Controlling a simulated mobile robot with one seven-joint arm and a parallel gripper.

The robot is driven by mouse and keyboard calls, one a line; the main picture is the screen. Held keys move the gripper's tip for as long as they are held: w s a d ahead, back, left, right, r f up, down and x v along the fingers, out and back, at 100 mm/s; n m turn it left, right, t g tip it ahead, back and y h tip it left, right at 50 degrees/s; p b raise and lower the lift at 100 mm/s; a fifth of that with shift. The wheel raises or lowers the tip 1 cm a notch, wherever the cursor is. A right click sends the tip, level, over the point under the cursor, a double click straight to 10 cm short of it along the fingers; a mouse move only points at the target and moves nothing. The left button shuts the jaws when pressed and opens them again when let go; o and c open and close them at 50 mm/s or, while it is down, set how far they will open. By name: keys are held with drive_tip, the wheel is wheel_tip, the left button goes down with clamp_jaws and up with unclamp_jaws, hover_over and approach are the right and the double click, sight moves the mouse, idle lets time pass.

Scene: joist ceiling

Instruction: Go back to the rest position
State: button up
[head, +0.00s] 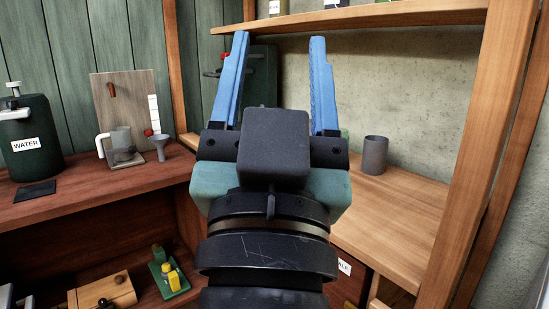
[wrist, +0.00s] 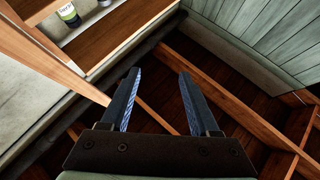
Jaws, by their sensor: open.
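My gripper (head: 277,85) is raised in the middle of the head view, its two blue fingers spread apart and pointing up. Nothing is between the fingers. In the wrist view my gripper (wrist: 160,98) also shows open and empty, with wooden beams and dark boards beyond it. My arm and wrist hide part of the counter and the shelf behind them in the head view.
A green water container (head: 27,135), a glass mug (head: 121,146) and a small funnel (head: 160,146) stand on the left counter. A grey cup (head: 375,155) stands on the right wooden shelf (head: 400,215). A wooden post (head: 490,150) rises at right.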

drive_tip(key=s+r+n+t+y+p, duration=0.1)
drive_tip(key=s+r+n+t+y, duration=0.1)
drive_tip(key=s+r, duration=0.35)
wheel_tip(320, 180, up, 32)
drive_tip(key=w+p, duration=0.1)
drive_tip(key=p, duration=3.1)
drive_tip(key=shift+w+a+f+p, duration=0.15)
drive_tip(key=shift+w+a+p, duration=0.05)
drive_tip(key=shift+p, duration=0.2)
drive_tip(key=shift+f, duration=0.1)
